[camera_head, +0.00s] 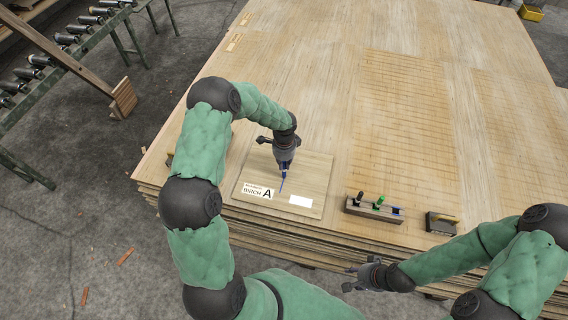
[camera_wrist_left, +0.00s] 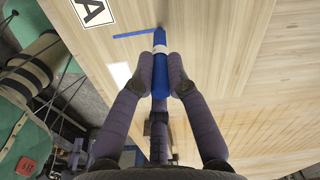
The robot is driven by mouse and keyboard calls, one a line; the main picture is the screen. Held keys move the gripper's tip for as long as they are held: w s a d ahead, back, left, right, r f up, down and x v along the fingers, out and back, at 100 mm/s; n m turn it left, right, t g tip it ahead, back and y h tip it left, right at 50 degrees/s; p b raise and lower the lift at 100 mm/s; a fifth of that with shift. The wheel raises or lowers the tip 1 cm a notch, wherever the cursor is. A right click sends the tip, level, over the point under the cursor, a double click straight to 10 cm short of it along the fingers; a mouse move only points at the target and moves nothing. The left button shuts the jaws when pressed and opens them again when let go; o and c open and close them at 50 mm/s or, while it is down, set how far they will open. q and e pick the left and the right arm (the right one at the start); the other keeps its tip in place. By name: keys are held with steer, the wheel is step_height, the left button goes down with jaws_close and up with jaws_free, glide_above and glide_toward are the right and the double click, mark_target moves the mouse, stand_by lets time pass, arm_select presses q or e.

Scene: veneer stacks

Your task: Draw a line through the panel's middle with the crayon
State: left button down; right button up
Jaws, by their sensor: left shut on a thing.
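My left gripper (camera_head: 284,163) is shut on a blue crayon, pointing down over the pale wooden panel (camera_head: 315,174). The left wrist view shows the crayon (camera_wrist_left: 159,62) between the fingertips (camera_wrist_left: 160,78). A short blue line (camera_wrist_left: 133,34) is on the panel, with one end at the crayon tip; whether the tip touches cannot be told. In the head view, blue (camera_head: 281,186) shows below the gripper, near the panel's middle. A "BIRCH A" label (camera_head: 258,192) and a blank white label (camera_head: 300,201) lie on the panel. My right gripper (camera_head: 352,279) looks open and empty, away from the panel.
The panel lies on a large veneer stack (camera_head: 300,60). A wooden holder (camera_head: 372,212) with black, green and blue items stands to its right, then a dark block (camera_head: 440,224) with a yellowish top. A roller conveyor (camera_head: 62,62) is at far left.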

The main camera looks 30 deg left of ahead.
arm_select(q)
steer(key=shift+w, duration=0.1)
steer(key=shift+w+a, duration=0.2)
steer(key=shift+w, duration=0.65)
steer(key=shift+w+a, duration=0.15)
steer(key=shift+w, duration=0.35)
steer(key=shift+w+a, duration=0.1)
steer(key=shift+w, duration=0.35)
steer(key=shift+w, duration=0.25)
steer(key=shift+w+a+b, duration=0.15)
steer(key=shift+w+b, duration=0.15)
steer(key=shift+w, duration=0.05)
steer(key=shift+w+a, duration=0.2)
steer(key=shift+w, duration=0.55)
steer(key=shift+w, duration=0.2)
steer(key=shift+w+a+b, duration=0.2)
steer(key=shift+w+b, duration=0.3)
steer(key=shift+w, duration=0.25)
